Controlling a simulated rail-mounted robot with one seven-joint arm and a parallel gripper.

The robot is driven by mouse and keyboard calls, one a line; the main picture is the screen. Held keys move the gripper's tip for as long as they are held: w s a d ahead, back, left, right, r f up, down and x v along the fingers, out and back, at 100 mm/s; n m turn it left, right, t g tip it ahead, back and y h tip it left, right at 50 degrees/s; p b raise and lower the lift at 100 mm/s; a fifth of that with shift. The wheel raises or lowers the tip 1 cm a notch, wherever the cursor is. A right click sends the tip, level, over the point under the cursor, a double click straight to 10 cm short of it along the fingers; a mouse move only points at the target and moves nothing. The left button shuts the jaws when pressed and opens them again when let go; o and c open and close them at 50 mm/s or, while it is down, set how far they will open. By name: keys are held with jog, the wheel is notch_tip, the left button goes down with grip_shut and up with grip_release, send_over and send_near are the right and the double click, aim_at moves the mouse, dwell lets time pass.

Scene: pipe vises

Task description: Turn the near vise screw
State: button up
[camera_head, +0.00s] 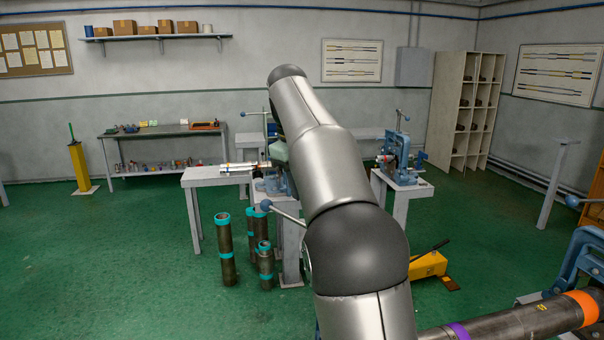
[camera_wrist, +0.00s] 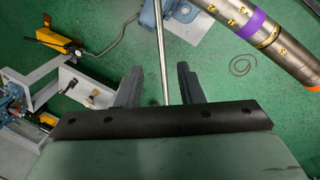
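In the wrist view my gripper (camera_wrist: 160,82) is open, its two dark fingers apart. A thin grey metal rod (camera_wrist: 160,45) runs between them, with a visible gap on each side. Its lower end is hidden behind the gripper's dark plate. A blue part (camera_wrist: 150,14) lies beside the rod's top. In the head view a rod with a blue ball end (camera_head: 266,205) sticks out left of my arm, which hides its other end. I cannot tell if it is the same rod. A blue vise (camera_head: 582,258) shows at the lower right, partly cut off. My gripper's fingers are hidden in the head view.
A pipe with purple and orange bands (camera_head: 520,322) lies at the lower right, also in the wrist view (camera_wrist: 265,35). Another blue vise (camera_head: 402,155) stands on a grey bench. Several upright pipes (camera_head: 228,250) stand left of my arm. A yellow jack (camera_head: 428,264) lies on the floor.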

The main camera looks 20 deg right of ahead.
jog(key=shift+s+a+r, duration=0.1)
jog(key=shift+a+r, duration=0.1)
jog(key=shift+r, duration=0.95)
